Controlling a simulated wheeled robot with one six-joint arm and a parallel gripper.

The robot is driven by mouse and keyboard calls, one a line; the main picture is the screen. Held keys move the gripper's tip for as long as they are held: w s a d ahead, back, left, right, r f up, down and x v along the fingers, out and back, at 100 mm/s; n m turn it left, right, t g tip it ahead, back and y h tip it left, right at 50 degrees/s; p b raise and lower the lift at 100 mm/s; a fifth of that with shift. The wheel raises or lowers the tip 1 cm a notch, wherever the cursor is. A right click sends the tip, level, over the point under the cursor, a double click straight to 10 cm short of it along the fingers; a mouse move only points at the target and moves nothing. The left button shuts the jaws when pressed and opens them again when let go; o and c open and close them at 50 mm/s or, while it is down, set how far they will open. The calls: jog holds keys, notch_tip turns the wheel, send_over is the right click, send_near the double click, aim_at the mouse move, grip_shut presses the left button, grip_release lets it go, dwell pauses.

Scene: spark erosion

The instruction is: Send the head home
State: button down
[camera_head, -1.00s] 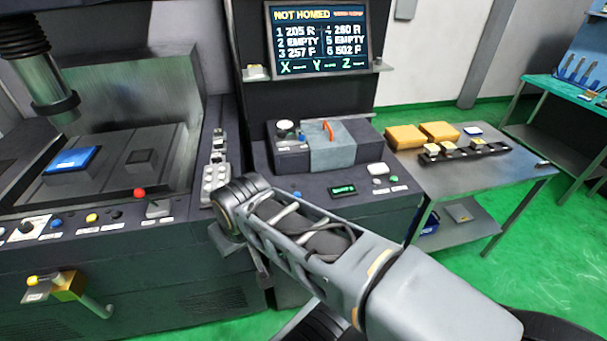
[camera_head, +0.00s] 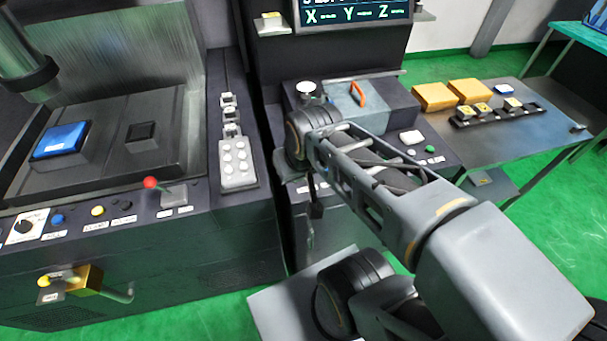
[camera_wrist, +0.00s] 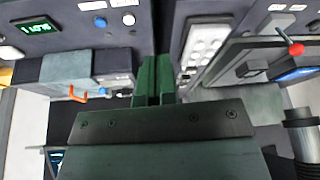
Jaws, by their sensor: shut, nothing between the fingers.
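The machine head (camera_head: 22,62) hangs at the upper left above the tank; its grey cylinder also shows in the wrist view (camera_wrist: 303,135). The screen (camera_head: 350,14) shows X, Y and Z; its top is cut off. A grey keypad (camera_head: 237,163) with round white buttons lies on the machine's right ledge, and in the wrist view (camera_wrist: 205,42). A red-knobbed lever (camera_head: 151,183) stands on the front panel, also in the wrist view (camera_wrist: 297,48). My gripper (camera_wrist: 153,75) is shut and empty, pointing between the keypad and the blue button (camera_wrist: 100,21), apart from both.
The front panel has a black dial (camera_head: 24,227), a blue button (camera_head: 57,219) and a yellow button (camera_head: 97,211). A grey box with an orange handle (camera_head: 358,93) stands on the right console. A side table (camera_head: 530,125) holds yellow blocks (camera_head: 434,97) and a black rack.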

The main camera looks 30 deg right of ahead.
jog(key=w+d+f+m+y+b, duration=0.1)
jog(key=w+d+f+m+y, duration=0.3)
jog(key=w+m, duration=0.3)
jog(key=w+d+f+m+y+b, duration=0.2)
jog(key=w+d+f+m+y, duration=0.1)
jog(key=w+d+f+m, duration=0.2)
jog(key=w+f+m, duration=0.2)
jog(key=w, duration=0.1)
jog(key=shift+w+d+f+m+y, duration=0.15)
jog(key=shift+d+f+m+y, duration=0.15)
jog(key=shift+d+y, duration=0.1)
notch_tip(320, 180, down, 9)
jog(key=b, duration=0.7)
jog(key=shift+r, duration=0.1)
dwell(1.3)
jog(key=shift+f+b, duration=0.3)
jog(key=shift+f, duration=0.1)
